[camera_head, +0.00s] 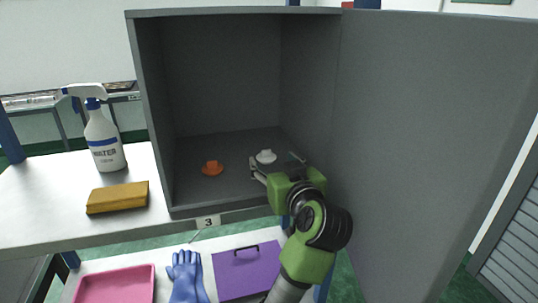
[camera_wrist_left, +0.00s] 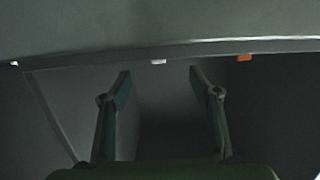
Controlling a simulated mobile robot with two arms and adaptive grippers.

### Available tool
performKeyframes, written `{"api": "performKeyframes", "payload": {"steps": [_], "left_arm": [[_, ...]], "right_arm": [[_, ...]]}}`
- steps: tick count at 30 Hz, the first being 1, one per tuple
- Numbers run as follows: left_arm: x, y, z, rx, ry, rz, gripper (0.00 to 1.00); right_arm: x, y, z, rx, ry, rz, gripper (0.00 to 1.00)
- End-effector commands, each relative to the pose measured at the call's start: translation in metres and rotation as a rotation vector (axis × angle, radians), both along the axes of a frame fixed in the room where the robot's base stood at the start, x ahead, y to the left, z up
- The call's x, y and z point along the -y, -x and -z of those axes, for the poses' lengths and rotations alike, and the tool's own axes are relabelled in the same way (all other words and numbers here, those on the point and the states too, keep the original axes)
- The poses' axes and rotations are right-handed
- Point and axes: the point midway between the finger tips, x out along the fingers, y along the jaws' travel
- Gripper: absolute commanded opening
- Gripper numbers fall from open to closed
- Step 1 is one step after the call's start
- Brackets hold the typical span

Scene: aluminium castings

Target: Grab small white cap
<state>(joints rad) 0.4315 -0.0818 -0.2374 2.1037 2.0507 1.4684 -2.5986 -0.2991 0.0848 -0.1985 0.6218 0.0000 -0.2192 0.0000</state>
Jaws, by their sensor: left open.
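The small white cap (camera_head: 265,156) sits on the floor of the open grey cabinet (camera_head: 208,199), to the right of an orange cap (camera_head: 212,168). My left gripper (camera_head: 276,161) reaches into the front right of the cabinet, its fingers spread and empty, just in front of the white cap. In the dim left wrist view the white cap (camera_wrist_left: 158,62) shows beyond the gap between the open fingertips (camera_wrist_left: 160,74), apart from them. The orange cap (camera_wrist_left: 244,57) shows there to the right. My right gripper is not in view.
The cabinet door (camera_head: 430,140) stands open on the right, close to my left arm. A spray bottle (camera_head: 104,140) and a yellow sponge (camera_head: 118,198) are on the white table to the left. Below lie a pink tray (camera_head: 115,287), blue gloves (camera_head: 186,278) and a purple case (camera_head: 247,274).

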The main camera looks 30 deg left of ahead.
Motion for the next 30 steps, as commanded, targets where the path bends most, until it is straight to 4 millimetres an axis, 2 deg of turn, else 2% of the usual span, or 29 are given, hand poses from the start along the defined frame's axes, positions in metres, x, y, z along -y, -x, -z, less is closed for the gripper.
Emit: {"api": "performKeyframes", "payload": {"steps": [4,8,12,20,23,24,30], "left_arm": [[-0.013,-0.011,0.003,-0.003,-0.002,-0.003,0.57],[-0.026,-0.025,0.012,-0.003,-0.003,-0.002,0.57],[-0.038,-0.035,0.015,0.001,-0.002,-0.002,0.57],[-0.040,-0.037,0.018,0.002,-0.001,-0.001,0.57],[-0.040,-0.037,0.018,0.003,0.000,-0.001,0.39],[-0.040,-0.037,0.018,0.003,0.000,-0.001,0.31],[-0.040,-0.037,0.017,0.003,0.000,-0.001,0.29]], "right_arm": [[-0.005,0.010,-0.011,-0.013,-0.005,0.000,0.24],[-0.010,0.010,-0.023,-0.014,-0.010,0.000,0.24],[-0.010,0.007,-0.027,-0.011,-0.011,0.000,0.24],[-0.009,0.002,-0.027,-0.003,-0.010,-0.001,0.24],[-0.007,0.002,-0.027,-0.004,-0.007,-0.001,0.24],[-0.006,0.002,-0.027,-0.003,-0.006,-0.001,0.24],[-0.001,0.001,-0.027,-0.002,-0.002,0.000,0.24]]}}
